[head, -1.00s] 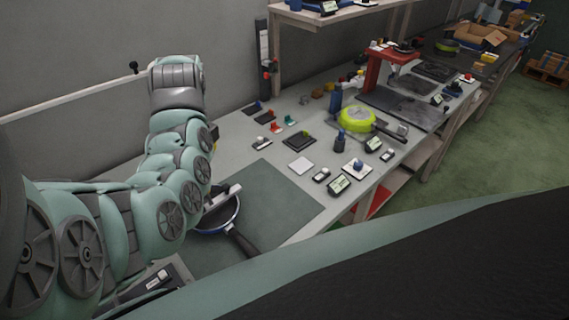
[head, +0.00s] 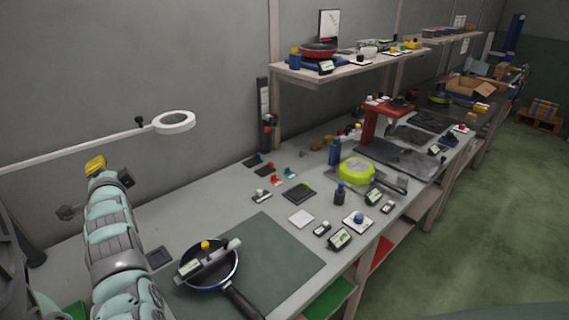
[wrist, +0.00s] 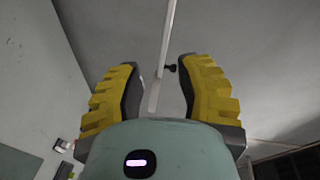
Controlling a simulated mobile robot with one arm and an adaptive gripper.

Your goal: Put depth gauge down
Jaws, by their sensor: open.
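The depth gauge (head: 208,261), a pale bar with a small display and a yellow knob, lies across the dark frying pan (head: 236,278) at the front of the bench. The pan is on the dark green mat (head: 285,250), its handle pointing to the lower right. My gripper (wrist: 160,82) is open and empty in the wrist view, its two yellow fingers wide apart and facing the wall and lamp arm. In the head view my gripper (head: 95,166) is raised to the left of the pan, apart from the gauge; its fingers are only partly visible.
A ring lamp (head: 175,122) on a long arm reaches over the bench near my gripper. Small tools, a white square (head: 301,218) and a yellow-green pan (head: 356,170) sit farther right. A shelf (head: 350,68) hangs above the back.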

